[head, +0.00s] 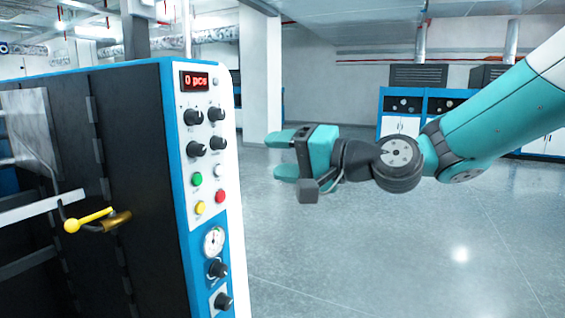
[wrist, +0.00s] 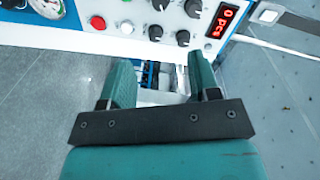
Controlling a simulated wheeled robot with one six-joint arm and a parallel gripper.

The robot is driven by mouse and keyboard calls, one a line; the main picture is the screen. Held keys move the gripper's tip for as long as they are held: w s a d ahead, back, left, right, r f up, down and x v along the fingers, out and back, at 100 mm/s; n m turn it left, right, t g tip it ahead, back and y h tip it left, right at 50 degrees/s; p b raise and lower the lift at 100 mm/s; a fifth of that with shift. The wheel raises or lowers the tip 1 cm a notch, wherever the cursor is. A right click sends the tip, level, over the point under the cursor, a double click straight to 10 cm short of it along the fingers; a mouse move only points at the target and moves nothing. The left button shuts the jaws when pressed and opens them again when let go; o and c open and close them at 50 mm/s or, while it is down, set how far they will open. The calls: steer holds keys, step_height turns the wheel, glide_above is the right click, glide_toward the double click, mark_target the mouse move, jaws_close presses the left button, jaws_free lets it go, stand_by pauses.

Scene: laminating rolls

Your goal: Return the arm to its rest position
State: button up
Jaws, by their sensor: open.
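My gripper (head: 279,155) is at the end of my teal arm, which reaches in from the right of the head view. Its two teal fingers point left toward the machine's control panel (head: 206,135) and are apart from it. In the wrist view my gripper (wrist: 160,83) is open, with nothing between its fingers. The panel also shows there along the top (wrist: 135,12), with knobs, buttons and a lit display.
The machine (head: 130,120) fills the left of the head view, with a yellow-knobbed lever (head: 88,220) on its dark side. Open grey floor (head: 370,260) lies below my arm. Blue and white cabinets (head: 400,110) stand at the back right.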

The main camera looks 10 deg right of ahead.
steer(key=s+d+f+n+g+h, duration=0.2)
steer(key=s+f+n+g+h, duration=0.2)
steer(key=s+f, duration=0.3)
steer(key=s+d+f+n+g+h, duration=0.2)
steer(key=s+f+n+g+h, duration=0.3)
steer(key=s, duration=1.3)
step_height(320, 180, down, 2)
steer(key=shift+f+n+g, duration=0.25)
steer(key=shift+n+g, duration=0.85)
